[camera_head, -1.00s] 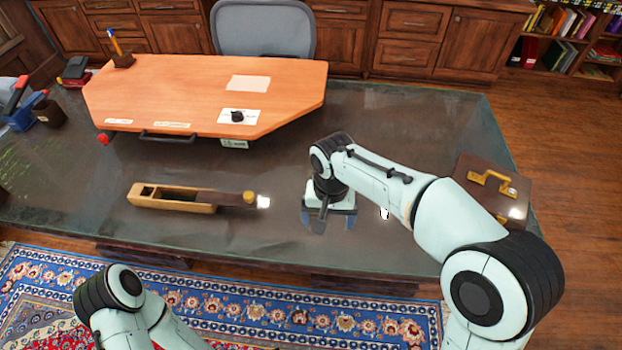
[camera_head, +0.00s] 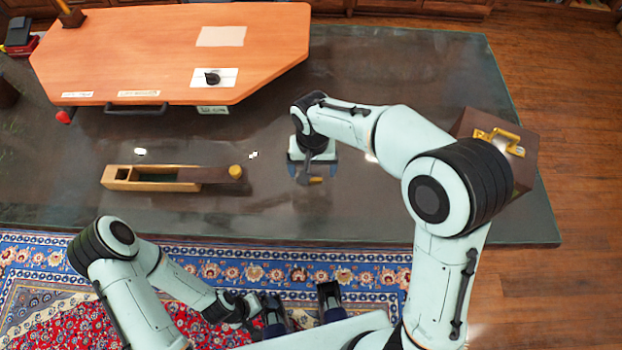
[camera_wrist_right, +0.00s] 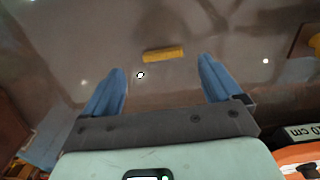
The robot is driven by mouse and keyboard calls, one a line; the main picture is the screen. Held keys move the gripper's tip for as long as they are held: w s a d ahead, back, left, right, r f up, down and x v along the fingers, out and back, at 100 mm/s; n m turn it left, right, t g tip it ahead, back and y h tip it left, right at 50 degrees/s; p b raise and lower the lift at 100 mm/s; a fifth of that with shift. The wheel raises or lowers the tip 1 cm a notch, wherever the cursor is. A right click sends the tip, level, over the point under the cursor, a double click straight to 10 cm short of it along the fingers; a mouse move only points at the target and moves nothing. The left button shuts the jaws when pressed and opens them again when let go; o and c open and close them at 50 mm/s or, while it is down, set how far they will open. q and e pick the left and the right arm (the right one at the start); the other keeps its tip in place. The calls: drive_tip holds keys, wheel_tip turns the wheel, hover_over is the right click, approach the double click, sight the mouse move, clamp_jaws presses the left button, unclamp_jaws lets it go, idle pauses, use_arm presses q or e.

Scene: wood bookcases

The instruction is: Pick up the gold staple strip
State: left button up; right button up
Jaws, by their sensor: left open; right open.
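The gold staple strip (camera_head: 316,180) is a small yellow bar lying on the dark glossy desk top, just in front of my right gripper (camera_head: 311,172). In the right wrist view the strip (camera_wrist_right: 163,54) lies crosswise, a little beyond and between the two blue fingertips of the right gripper (camera_wrist_right: 162,70). The fingers are spread wide with nothing between them, and no contact with the strip shows. My left gripper (camera_head: 304,310) is open and empty, low in front of the desk over the rug.
A long wooden box (camera_head: 150,186) with a partly slid lid and yellow knob (camera_head: 235,171) lies left of the strip. An orange board (camera_head: 130,60) stands behind. A brown case (camera_head: 520,158) with a gold handle is at right. Bare desk surrounds the strip.

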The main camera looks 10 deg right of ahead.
drive_tip(key=f, duration=0.5)
drive_tip(key=shift+w+a+f, duration=0.1)
drive_tip(key=shift+w+f, duration=0.05)
drive_tip(key=shift+w, duration=0.1)
drive_tip(key=c, duration=1.1)
